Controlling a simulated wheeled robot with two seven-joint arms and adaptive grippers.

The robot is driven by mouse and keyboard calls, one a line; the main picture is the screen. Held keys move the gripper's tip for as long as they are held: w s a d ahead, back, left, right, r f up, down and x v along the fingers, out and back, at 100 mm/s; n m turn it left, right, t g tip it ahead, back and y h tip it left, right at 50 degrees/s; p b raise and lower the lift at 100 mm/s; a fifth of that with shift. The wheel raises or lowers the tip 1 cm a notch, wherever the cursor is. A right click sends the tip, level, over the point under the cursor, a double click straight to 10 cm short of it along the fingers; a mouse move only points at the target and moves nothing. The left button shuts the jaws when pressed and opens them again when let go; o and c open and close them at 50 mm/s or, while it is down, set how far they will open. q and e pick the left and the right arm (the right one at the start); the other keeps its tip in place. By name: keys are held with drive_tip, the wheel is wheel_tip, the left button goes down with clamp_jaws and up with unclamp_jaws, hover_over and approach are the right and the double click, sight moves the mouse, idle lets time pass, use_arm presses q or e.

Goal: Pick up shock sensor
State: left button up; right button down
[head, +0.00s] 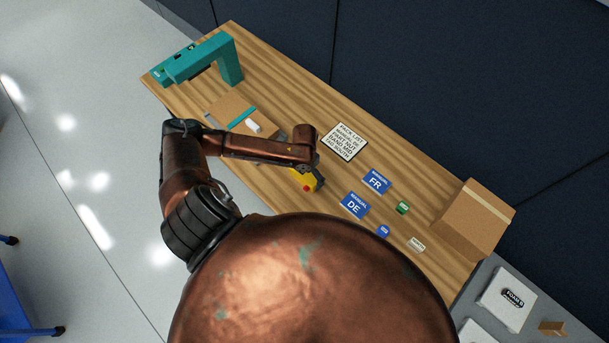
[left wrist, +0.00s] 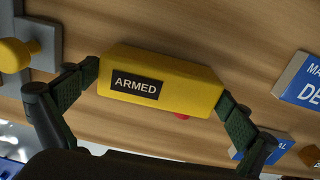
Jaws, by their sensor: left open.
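The shock sensor looks to be the yellow block (head: 313,182) on the wooden table (head: 275,95), just beyond my left arm's end in the head view. In the left wrist view the yellow block (left wrist: 175,85) has a black "ARMED" label and a red button on its lower side. My left gripper (left wrist: 158,89) is open, with one finger at each end of the block. I cannot tell whether the fingertips touch it. In the head view my left gripper (head: 305,168) partly hides the block. My right gripper is not in view.
A pack list card (head: 344,141), blue FR (head: 376,181) and DE (head: 354,205) manuals and small packets lie right of the block. A cardboard box (head: 473,218) stands at the right end.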

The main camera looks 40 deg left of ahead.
use_arm(q)
drive_tip(key=c, duration=0.7)
drive_tip(key=shift+c, duration=1.2)
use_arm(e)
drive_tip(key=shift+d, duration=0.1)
